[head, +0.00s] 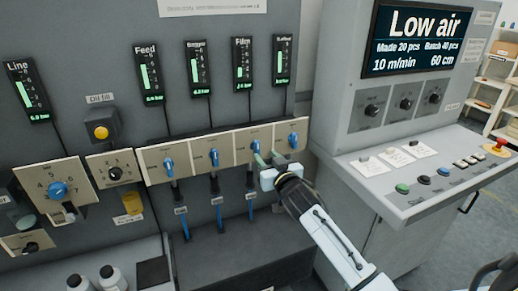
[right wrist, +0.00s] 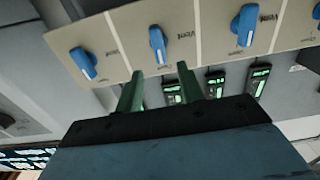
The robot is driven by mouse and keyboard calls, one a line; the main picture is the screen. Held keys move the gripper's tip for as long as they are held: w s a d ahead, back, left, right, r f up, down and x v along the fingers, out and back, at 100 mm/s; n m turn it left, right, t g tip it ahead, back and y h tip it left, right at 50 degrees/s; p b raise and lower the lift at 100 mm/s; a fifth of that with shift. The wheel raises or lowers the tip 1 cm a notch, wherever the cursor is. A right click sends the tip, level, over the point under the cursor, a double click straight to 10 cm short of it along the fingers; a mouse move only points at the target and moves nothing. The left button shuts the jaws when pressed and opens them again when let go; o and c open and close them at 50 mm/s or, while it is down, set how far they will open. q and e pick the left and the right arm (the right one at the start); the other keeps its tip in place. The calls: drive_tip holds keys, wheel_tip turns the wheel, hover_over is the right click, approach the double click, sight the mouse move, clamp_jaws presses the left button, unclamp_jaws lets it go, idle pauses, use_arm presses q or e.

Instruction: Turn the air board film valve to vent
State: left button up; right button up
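The air board (head: 233,156) is a beige strip with a row of blue valve knobs. The film valve (head: 254,146) is the blue knob below the gauge marked Film (head: 243,68); its handle looks roughly upright. In the right wrist view the film valve (right wrist: 158,45) appears just beyond my fingertips, in line with the gap, beside a "Vent" label. My right gripper (head: 268,158) is open and empty, just below and right of the film valve. Its two green fingers (right wrist: 158,80) are apart with nothing between them. My left gripper is not in view.
The outfeed-side valve (head: 293,139) is close on the right, and another valve (head: 214,157) on the left. Blue hoses (head: 250,207) hang below the board. A control console (head: 405,160) with a "Low air" screen (head: 425,38) stands at right. Bottles (head: 112,277) stand at lower left.

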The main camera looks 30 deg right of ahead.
sight(258, 147)
drive_tip(key=w, duration=0.4)
drive_tip(key=w+d, duration=0.1)
drive_tip(key=w, duration=0.1)
drive_tip(key=shift+w+b, duration=0.2)
drive_tip(key=shift+b, duration=0.15)
clamp_jaws()
